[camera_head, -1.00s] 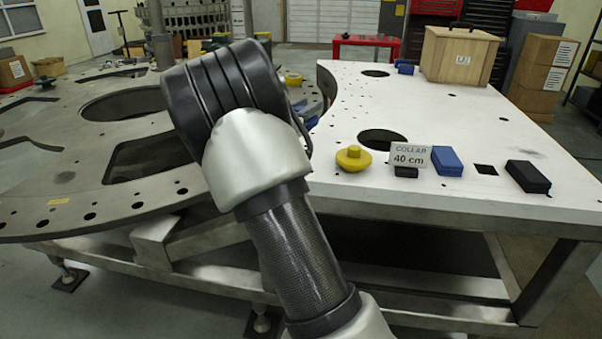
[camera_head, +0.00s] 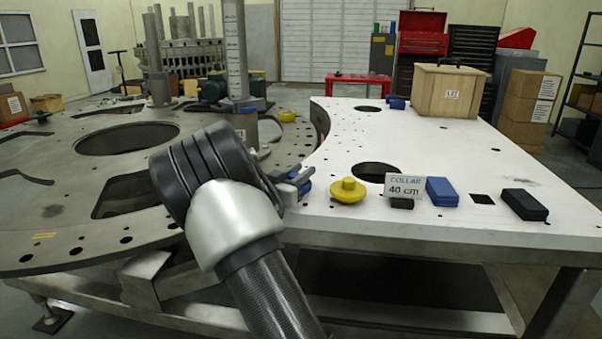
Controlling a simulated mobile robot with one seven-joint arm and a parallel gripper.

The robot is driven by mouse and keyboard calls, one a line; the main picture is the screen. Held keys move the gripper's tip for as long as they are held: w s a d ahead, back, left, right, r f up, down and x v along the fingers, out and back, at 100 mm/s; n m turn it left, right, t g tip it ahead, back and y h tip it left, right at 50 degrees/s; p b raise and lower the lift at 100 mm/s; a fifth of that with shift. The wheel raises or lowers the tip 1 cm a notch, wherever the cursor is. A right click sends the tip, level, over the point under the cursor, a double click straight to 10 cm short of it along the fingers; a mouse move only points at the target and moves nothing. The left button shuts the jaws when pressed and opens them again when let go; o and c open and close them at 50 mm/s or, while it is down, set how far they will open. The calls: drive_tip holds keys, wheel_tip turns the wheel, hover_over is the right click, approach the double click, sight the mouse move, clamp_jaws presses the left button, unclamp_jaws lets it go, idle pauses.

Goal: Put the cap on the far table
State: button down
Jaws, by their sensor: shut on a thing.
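A yellow cap-like piece (camera_head: 348,191) with a round flange and a knob sits upright on the near part of the white table (camera_head: 425,135). A second yellow piece (camera_head: 287,115) shows farther back, beside the grey plate's post. My gripper (camera_head: 303,187) is just left of the near yellow piece, apart from it in the picture, partly behind my dark wrist. Grey fingers and blue parts show there. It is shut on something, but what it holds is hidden. I cannot tell whether that is a cap.
A COLLAR 40 cm sign (camera_head: 405,187), blue block (camera_head: 442,190) and black block (camera_head: 525,204) stand right of the near yellow piece. A wooden crate (camera_head: 450,92) stands at the back. A red table (camera_head: 358,87) is beyond. The white table's middle is clear.

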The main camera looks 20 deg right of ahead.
drive_tip(key=c, duration=1.4)
unclamp_jaws()
drive_tip(key=shift+f, duration=0.1)
